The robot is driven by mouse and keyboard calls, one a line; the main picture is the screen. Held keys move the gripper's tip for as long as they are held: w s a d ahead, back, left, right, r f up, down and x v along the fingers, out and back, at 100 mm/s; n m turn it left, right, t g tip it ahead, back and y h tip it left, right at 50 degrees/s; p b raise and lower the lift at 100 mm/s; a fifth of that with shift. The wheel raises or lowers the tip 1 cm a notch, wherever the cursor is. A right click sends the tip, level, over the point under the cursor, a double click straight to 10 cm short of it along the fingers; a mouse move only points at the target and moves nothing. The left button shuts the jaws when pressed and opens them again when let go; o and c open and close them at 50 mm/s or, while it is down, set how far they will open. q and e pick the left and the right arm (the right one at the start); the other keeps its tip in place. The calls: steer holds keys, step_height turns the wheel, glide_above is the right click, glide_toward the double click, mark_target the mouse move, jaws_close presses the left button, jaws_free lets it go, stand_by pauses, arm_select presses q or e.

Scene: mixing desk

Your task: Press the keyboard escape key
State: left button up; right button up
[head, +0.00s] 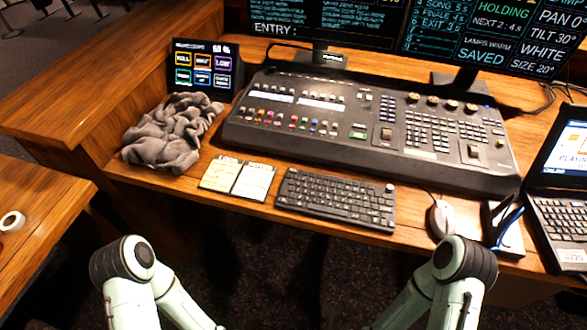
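The black keyboard (336,199) lies on the wooden desk near its front edge, in front of the mixing console. It has a round knob at its upper right corner. The escape key is presumably among the small keys, but the key labels are too small to read. My two arms show at the bottom of the head view, one on each side, below the desk edge. Neither gripper shows in this view, so their state is hidden.
The mixing console (370,130) stands behind the keyboard. Note cards (237,177) lie left of it, and a grey cloth (172,133) further left. A mouse (441,219) is to its right, near a laptop (562,205). Monitors (490,38) stand behind.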

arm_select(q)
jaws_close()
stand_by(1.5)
